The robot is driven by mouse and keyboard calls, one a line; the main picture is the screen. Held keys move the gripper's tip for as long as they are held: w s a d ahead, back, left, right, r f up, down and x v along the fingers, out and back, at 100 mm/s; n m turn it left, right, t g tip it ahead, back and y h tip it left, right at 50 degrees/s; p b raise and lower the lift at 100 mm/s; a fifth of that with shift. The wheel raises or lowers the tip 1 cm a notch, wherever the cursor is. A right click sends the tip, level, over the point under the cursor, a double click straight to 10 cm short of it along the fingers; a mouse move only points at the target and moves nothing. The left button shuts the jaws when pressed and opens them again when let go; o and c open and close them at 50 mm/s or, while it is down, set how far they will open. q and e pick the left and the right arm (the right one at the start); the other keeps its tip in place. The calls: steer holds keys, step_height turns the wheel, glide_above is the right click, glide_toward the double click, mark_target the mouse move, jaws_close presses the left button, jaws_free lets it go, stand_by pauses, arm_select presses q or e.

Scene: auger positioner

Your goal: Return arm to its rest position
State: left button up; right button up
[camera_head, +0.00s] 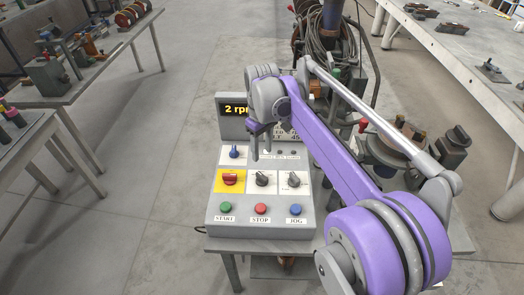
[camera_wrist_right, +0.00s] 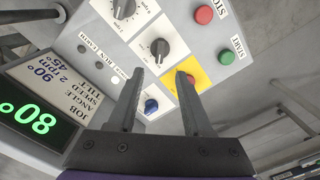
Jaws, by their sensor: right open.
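My right arm (camera_head: 330,140) is purple and grey and reaches from the lower right over a grey control box (camera_head: 215,215). My right gripper (camera_head: 261,142) hangs above the box's upper part, with its fingers apart and nothing between them. In the wrist view the open fingers (camera_wrist_right: 160,75) point at the panel, near a red knob (camera_wrist_right: 186,80) on a yellow plate and a blue switch (camera_wrist_right: 151,106). I cannot tell any contact. My left gripper is not in view.
The box has green START (camera_head: 225,208), red STOP (camera_head: 261,209) and blue JOG (camera_head: 296,210) buttons and a lit display (camera_head: 236,109). Machinery with cables (camera_head: 330,50) stands behind. Benches stand left (camera_head: 110,68) and right (camera_head: 455,45).

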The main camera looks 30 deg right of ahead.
steer(key=shift+a, duration=0.1)
steer(key=s+a+f+m+t, duration=0.1)
steer(key=s+a+f, duration=0.4)
steer(key=s, duration=0.5)
steer(key=s+a+f+m+t, duration=0.1)
steer(key=s+a+f+t, duration=0.3)
steer(key=s, duration=0.7)
step_height(320, 180, down, 2)
steer(key=shift+a+m, duration=0.4)
steer(key=shift+a, duration=0.25)
